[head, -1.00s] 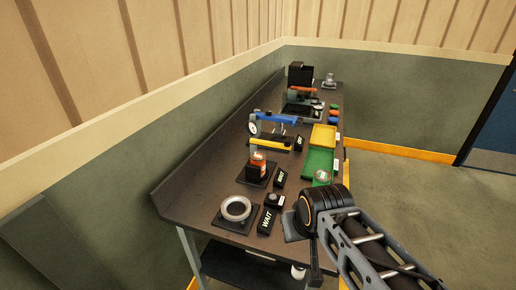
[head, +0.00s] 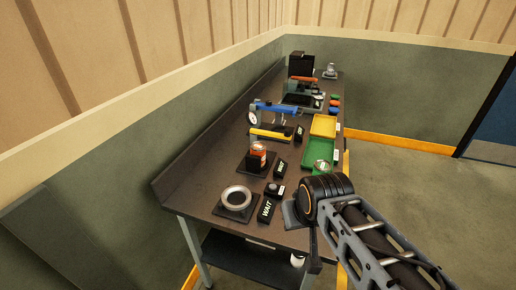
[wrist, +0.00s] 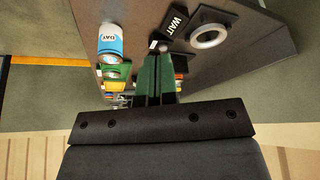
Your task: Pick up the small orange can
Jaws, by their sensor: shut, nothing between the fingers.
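The small orange can (head: 258,149) stands on a black square base on the workbench, in the middle of the head view. A dark block partly hides its lower part. In the head view my wrist covers the bench's front right edge, well to the near right of the can, and hides the fingers. I cannot make out the orange can in the wrist view.
A silver ring (head: 236,198) on a black base and a black WAIT sign (head: 266,211) stand nearest me. A green tray (head: 318,150), a yellow tray (head: 324,125) and a blue clamp-like tool (head: 275,108) lie beyond. A blue-and-white can (wrist: 110,40) shows in the wrist view.

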